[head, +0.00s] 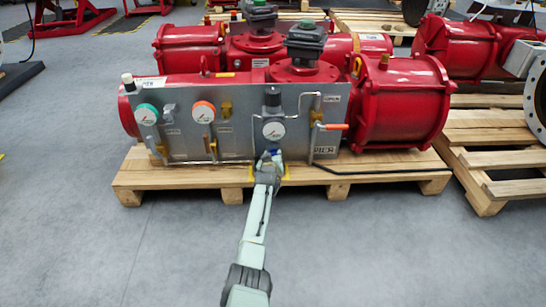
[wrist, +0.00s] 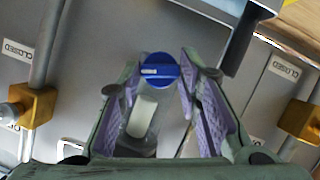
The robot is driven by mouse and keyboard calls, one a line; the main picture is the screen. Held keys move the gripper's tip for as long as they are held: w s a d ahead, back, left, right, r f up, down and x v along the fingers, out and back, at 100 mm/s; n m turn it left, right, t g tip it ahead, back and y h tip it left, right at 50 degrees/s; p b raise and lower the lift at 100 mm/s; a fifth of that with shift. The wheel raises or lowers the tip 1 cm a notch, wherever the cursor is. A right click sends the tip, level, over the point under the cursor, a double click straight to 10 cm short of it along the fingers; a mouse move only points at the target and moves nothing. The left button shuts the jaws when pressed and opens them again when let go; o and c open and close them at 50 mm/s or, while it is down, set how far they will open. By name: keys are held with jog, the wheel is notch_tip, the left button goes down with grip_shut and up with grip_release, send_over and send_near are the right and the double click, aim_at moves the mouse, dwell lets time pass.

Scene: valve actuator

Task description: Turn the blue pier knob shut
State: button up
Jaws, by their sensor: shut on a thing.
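The blue pier knob (wrist: 158,70) shows in the wrist view as a round blue cap with a short white mark on its left half, lying roughly level in the picture. My gripper (wrist: 161,78) is shut on it, with a lilac-padded finger on either side. Below the knob, between the fingers, is a pale, see-through-looking body with a white patch. In the head view my gripper (head: 268,162) reaches the lower middle of the grey panel, below a white gauge; it mostly hides the knob there.
The grey panel (head: 232,140) is mounted on a red actuator (head: 405,105) on a wooden pallet (head: 400,180). An orange lever (head: 332,126) is at right. In the wrist view, yellow blocks (wrist: 38,103) and (wrist: 300,118) with "CLOSED" labels flank the gripper. The floor in front is clear.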

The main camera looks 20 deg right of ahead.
jog(key=shift+d+f+m+y+b, duration=0.1)
jog(key=shift+d+m+y+b, duration=0.15)
jog(key=shift+m+y+b, duration=0.7)
jog(key=shift+m, duration=0.55)
jog(key=shift+r, duration=0.2)
jog(key=o, duration=1.1)
jog(key=shift+a, duration=0.1)
jog(key=shift+o, duration=0.2)
jog(key=shift+p, duration=0.35)
